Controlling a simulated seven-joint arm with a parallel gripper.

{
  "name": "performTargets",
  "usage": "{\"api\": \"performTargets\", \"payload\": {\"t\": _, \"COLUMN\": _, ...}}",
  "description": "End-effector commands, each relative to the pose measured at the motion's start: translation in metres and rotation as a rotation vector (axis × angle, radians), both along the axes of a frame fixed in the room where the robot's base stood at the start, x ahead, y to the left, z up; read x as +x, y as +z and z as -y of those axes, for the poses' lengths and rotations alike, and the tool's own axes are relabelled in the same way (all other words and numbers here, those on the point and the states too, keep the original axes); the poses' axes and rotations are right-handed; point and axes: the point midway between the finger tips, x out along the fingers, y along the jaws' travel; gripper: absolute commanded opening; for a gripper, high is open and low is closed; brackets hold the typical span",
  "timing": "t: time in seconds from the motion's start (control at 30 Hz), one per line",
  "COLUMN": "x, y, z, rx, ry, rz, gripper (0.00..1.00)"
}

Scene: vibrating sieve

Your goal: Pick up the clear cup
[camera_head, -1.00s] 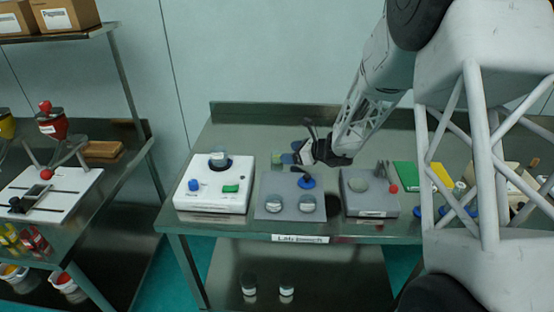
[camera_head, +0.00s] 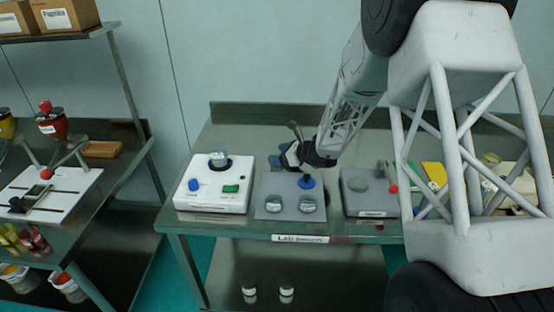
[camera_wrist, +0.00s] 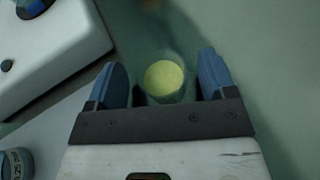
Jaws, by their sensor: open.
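A clear cup with a yellow-green round face (camera_wrist: 163,78) stands between the two blue fingers of my gripper (camera_wrist: 162,84) in the wrist view. Gaps show on both sides of it, so the fingers are open and apart from it. In the head view my gripper (camera_head: 281,157) is low over the back of the bench, behind the grey mat. The cup is mostly hidden there by the fingers.
Two labelled cups (camera_head: 273,204) (camera_head: 307,204) and a blue-based item (camera_head: 306,182) are on the grey mat (camera_head: 290,214). A white device (camera_head: 213,203) bearing another cup (camera_head: 219,158) stands left. A grey device (camera_head: 370,207) stands right.

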Motion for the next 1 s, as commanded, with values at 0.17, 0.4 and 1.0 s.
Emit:
{"api": "performTargets", "payload": {"t": 0.17, "x": 0.0002, "y": 0.0001, "z": 0.0000, "rx": 0.000, "ry": 0.000, "rz": 0.000, "gripper": 0.77}}
{"api": "performTargets", "payload": {"t": 0.4, "x": 0.0001, "y": 0.0002, "z": 0.0002, "rx": 0.000, "ry": 0.000, "rz": 0.001, "gripper": 0.77}}
{"api": "performTargets", "payload": {"t": 1.0, "x": 0.0002, "y": 0.0003, "z": 0.0003, "rx": 0.000, "ry": 0.000, "rz": 0.001, "gripper": 0.24}}
